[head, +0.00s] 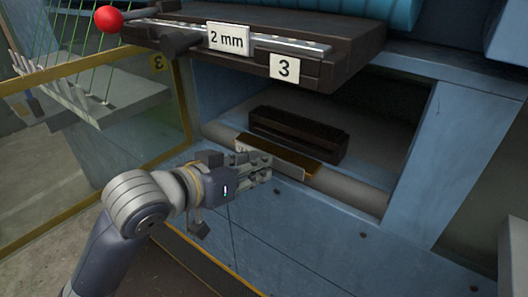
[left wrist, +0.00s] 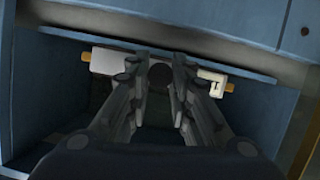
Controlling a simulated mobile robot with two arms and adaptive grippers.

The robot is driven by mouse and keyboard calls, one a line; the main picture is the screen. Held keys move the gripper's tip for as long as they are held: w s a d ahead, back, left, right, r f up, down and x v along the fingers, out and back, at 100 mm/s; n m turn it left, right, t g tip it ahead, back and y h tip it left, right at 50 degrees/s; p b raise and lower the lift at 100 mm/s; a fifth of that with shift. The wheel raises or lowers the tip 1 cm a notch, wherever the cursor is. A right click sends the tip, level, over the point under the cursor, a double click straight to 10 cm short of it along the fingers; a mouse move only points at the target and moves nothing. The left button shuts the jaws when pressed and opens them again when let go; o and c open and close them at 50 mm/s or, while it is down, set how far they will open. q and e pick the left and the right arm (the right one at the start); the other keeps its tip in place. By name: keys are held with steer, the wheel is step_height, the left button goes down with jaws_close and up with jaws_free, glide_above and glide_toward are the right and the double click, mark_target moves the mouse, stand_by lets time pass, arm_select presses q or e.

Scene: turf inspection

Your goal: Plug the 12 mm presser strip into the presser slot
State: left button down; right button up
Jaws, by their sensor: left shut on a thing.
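The presser strip (head: 290,156) is a flat bar with a brass-coloured top and a pale front face; its marking is too small to read. My left gripper (head: 266,168) is shut on it near its left part, in front of the opening. In the left wrist view the fingers (left wrist: 160,76) cover the strip's middle; its pale plate (left wrist: 104,61) shows on one side. A long dark block (head: 298,136), perhaps the presser slot, lies just behind the strip. I cannot tell whether strip and block touch. My right gripper is not in view.
A rounded grey bar (head: 352,192) runs along the opening's lower edge. A yellow-framed clear panel (head: 132,130) stands at left.

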arm_select(q)
steer(key=shift+w+d+r+p, duration=0.3)
steer(key=shift+r+p, duration=0.05)
steer(key=shift+p, duration=0.1)
steer(key=shift+w+d+f, duration=0.1)
steer(key=shift+w+d, duration=0.45)
steer(key=shift+w, duration=0.2)
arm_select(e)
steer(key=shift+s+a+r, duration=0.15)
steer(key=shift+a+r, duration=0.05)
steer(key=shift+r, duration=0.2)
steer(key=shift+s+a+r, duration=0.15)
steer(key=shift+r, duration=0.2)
arm_select(q)
steer(key=shift+p, duration=0.6)
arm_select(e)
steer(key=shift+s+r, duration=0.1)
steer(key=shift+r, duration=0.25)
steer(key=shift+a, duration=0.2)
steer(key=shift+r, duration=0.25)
arm_select(q)
steer(key=shift+p, duration=0.4)
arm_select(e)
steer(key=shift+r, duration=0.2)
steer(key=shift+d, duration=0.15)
